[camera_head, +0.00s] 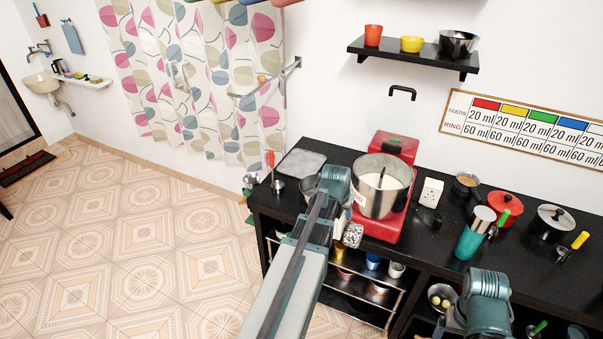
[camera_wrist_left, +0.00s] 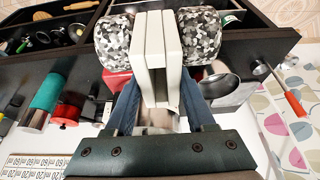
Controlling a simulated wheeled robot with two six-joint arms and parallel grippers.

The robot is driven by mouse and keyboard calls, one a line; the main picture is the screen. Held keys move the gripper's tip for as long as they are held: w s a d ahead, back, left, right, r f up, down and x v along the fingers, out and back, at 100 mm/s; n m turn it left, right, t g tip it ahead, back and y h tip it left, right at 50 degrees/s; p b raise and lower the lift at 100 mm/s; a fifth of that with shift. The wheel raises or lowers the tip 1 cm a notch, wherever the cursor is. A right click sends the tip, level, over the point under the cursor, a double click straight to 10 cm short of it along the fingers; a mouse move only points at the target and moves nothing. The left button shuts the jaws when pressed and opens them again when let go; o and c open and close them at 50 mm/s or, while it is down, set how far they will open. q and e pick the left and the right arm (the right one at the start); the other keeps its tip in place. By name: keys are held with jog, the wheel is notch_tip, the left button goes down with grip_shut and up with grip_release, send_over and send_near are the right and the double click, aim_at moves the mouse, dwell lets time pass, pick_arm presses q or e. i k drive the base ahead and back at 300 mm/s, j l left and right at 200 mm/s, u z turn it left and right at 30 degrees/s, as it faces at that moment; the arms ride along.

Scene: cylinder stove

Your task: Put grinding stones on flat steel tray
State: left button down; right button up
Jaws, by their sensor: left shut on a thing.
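My left gripper (camera_wrist_left: 160,92) is shut on the white middle part of the grinding stones. The grinding stones (camera_wrist_left: 200,35) are two black-and-white speckled rollers, one on each side of the white plates in the left wrist view. In the head view one speckled stone (camera_head: 352,235) shows beside my left wrist, in front of the counter's edge and the red grinder; the other is mostly hidden. The flat steel tray (camera_head: 300,163) is a grey square lying on the counter's left end, apart from the stones. My right arm shows at the lower right, with its gripper out of view.
The red grinder (camera_head: 389,218) with its steel drum (camera_head: 383,186) stands right of the tray. A steel bowl (camera_head: 311,186) and a red-handled tool (camera_head: 271,162) are near the tray. A teal bottle (camera_head: 468,243) and red pot (camera_head: 505,207) stand farther right. Shelves are below.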

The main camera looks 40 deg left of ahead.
aim_at(303, 165)
jog(key=i+j, duration=0.15)
jog(key=j, duration=0.25)
jog(key=i+j, duration=0.2)
jog(key=j, duration=0.2)
jog(key=i+j, duration=0.15)
jog(key=j, duration=0.25)
jog(key=i+j, duration=0.2)
jog(key=j, duration=0.2)
jog(key=i+j, duration=0.15)
jog(key=j, duration=0.25)
